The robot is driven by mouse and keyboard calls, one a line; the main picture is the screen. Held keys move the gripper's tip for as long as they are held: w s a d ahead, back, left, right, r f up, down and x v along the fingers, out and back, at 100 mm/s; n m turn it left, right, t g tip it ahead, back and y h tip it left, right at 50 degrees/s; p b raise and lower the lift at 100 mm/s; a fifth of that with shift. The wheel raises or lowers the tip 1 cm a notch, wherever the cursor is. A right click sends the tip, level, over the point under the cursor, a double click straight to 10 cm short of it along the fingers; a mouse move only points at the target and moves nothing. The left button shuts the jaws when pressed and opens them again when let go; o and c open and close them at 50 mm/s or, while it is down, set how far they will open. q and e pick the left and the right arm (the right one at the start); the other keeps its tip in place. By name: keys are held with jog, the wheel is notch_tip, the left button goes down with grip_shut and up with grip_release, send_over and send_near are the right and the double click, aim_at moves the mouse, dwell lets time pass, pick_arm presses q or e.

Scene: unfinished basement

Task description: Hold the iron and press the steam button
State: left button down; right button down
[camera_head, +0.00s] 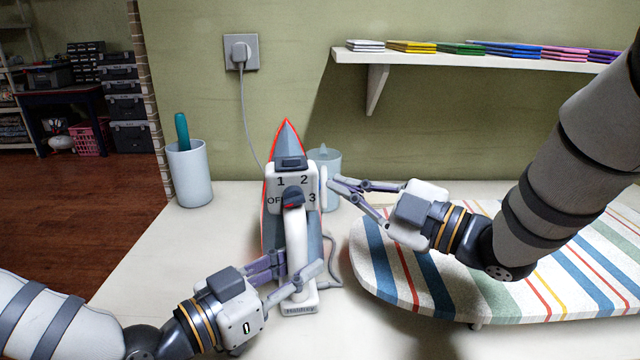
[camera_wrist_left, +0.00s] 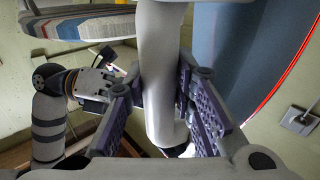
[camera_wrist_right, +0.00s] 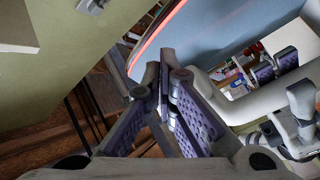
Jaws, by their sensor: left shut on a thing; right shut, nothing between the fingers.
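The iron (camera_head: 286,142) stands over the table, tip up, with a grey-blue body, red edge and white handle (camera_head: 296,240). Its white panel carries a dial (camera_head: 292,198) marked OFF, 1, 2, 3, and a dark button (camera_head: 291,163) sits above the dial. My left gripper (camera_head: 293,275) is shut around the lower handle; the handle (camera_wrist_left: 160,75) runs between its fingers in the left wrist view. My right gripper (camera_head: 335,184) is shut and empty, just right of the iron's panel. Its fingertips (camera_wrist_right: 158,75) meet in the right wrist view, with the iron (camera_wrist_right: 210,40) behind.
A pale blue container (camera_head: 326,160) stands behind my right fingertips. A striped ironing board (camera_head: 400,275) lies at right. A white cup (camera_head: 189,175) with a teal item stands at left. A shelf (camera_head: 450,58) hangs above.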

jog(key=shift+d, duration=0.25)
pick_arm(q)
jog(key=c, duration=1.3)
grip_release()
pick_arm(e)
jog(key=d, duration=0.4)
jog(key=shift+w+d, duration=0.4)
pick_arm(q)
jog(key=shift+s+a, duration=0.1)
